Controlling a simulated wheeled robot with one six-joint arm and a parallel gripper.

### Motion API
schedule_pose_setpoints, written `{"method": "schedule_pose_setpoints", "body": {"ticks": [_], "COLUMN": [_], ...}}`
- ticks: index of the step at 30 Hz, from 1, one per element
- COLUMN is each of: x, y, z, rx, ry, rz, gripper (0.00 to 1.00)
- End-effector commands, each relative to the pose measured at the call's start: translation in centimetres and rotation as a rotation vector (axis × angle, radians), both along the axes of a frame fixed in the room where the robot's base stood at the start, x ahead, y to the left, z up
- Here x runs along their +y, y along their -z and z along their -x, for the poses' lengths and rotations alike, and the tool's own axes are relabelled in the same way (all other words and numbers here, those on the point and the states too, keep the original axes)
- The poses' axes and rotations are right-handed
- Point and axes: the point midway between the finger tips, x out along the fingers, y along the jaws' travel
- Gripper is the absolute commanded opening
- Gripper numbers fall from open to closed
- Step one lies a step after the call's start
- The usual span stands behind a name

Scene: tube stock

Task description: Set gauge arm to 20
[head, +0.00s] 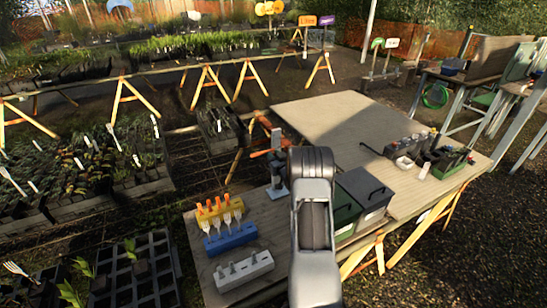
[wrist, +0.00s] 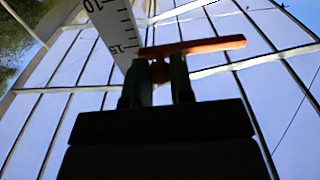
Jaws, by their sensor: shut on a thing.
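The gauge arm is an orange bar (wrist: 205,46) with a round knob in the wrist view. It lies across the gauge's white scale (wrist: 115,25), just beyond the 15 mark; 10 shows farther along, and no 20 is in view. My gripper (wrist: 158,82) is shut on the gauge arm, its two dark green fingers on either side of the knob. In the head view the orange gauge arm (head: 261,153) shows at a dark upright post (head: 278,175) near the bench's left edge. My arm hides part of this area, and the reading there is too small to tell.
Yellow, blue and grey blocks (head: 245,271) with pegs or forks stand front left on the wooden bench (head: 325,118). Green and grey boxes (head: 363,193) stand right of my arm. Small pots and a green tray (head: 450,160) sit at the right. The back of the bench is clear.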

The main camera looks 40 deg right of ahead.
Motion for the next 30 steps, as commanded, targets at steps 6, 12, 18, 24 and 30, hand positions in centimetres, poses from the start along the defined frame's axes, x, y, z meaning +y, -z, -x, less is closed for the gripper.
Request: {"method": "schedule_pose_setpoints", "body": {"ticks": [6, 12, 18, 24, 30], "x": [0.0, 0.0, 0.0, 0.0, 0.0], "y": [-3.4, -5.0, -5.0, -5.0, -5.0], "z": [0.0, 0.0, 0.0, 0.0, 0.0], "rx": [-0.005, -0.001, -0.001, -0.001, 0.000], "ry": [0.000, 0.000, 0.000, 0.000, 0.000], "rz": [0.004, 0.001, 0.000, 0.000, 0.000], "gripper": [0.00, 0.00, 0.00, 0.37, 0.48]}}
